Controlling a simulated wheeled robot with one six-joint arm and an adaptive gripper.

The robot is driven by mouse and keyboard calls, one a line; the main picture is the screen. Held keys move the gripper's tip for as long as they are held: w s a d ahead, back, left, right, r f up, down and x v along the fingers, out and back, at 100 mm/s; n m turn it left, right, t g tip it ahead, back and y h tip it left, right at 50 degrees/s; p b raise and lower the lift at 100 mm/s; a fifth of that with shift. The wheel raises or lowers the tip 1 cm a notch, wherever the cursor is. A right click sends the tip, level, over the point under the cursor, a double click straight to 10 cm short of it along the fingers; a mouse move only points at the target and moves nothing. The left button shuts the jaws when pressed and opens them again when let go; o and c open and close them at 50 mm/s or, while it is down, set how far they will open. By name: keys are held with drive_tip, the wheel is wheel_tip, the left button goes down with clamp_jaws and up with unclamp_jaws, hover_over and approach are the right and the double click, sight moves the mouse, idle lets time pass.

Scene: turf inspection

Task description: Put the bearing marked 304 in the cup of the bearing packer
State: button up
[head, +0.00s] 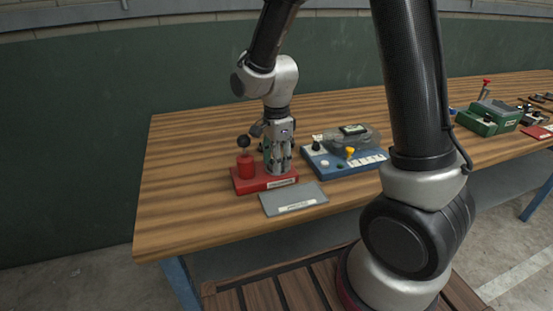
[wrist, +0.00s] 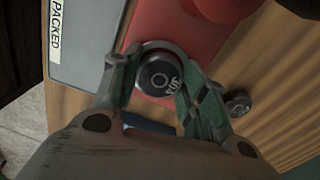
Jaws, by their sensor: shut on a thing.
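The bearing packer (head: 248,183) is a red base on the table's left part, with a red cylinder and a black-knobbed plunger. My gripper (head: 277,168) points down over its right part. In the wrist view my gripper (wrist: 158,82) is shut on a dark round bearing (wrist: 157,76), between its two green-grey fingers. Its face carries a mark that seems to read 304, turned and partly unclear. A pale ring (wrist: 153,46) shows around the bearing's far side, against the red base. I cannot tell whether the bearing rests in the cup or is just above it.
A grey plate (head: 290,199) labelled PACKED lies in front of the packer. A small dark round part (wrist: 238,103) is on the wood beside it. Green boxes (head: 490,119) stand farther right.

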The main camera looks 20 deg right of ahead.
drive_tip(key=shift+s+f, duration=0.1)
drive_tip(key=shift+f, duration=0.2)
drive_tip(key=shift+s+f, duration=0.25)
drive_tip(key=shift+c, duration=0.9)
drive_tip(key=o, duration=1.3)
drive_tip(key=shift+f, duration=0.1)
drive_tip(key=shift+c, duration=0.2)
drive_tip(key=shift+o, duration=0.8)
drive_tip(key=shift+w+f, duration=0.1)
drive_tip(key=shift+w, duration=0.1)
